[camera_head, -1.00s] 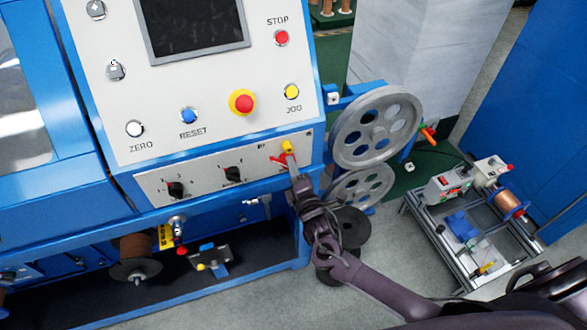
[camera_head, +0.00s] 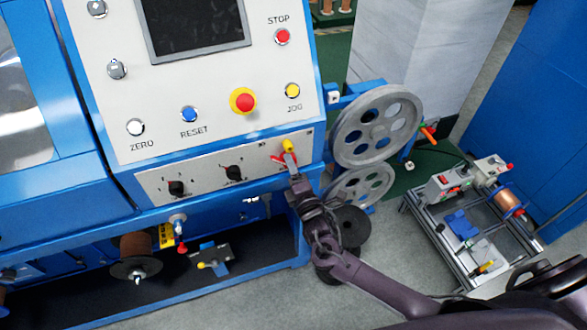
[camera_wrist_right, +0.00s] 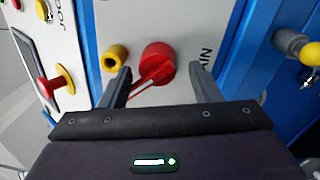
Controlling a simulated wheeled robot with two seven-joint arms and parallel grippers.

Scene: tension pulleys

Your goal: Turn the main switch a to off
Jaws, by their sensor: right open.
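The main switch is a red rotary knob (camera_wrist_right: 156,65) on the light lower panel, with "AIN" lettering beside it in the right wrist view. In the head view only a bit of its red (camera_head: 277,158) shows beside my gripper. My right gripper (camera_wrist_right: 163,80) is open, its two dark fingers on either side of the knob and its red handle bar. I cannot tell whether a finger touches it. In the head view the right gripper (camera_head: 290,165) reaches up to the panel's right end. My left gripper is not in view.
A yellow knob (camera_wrist_right: 115,57) sits close beside the red knob. Above are the red-yellow emergency button (camera_head: 243,101) and the yellow JOG button (camera_head: 292,91). Large grey pulleys (camera_head: 377,126) stand right of the console. A small bench machine (camera_head: 470,215) stands on the floor at right.

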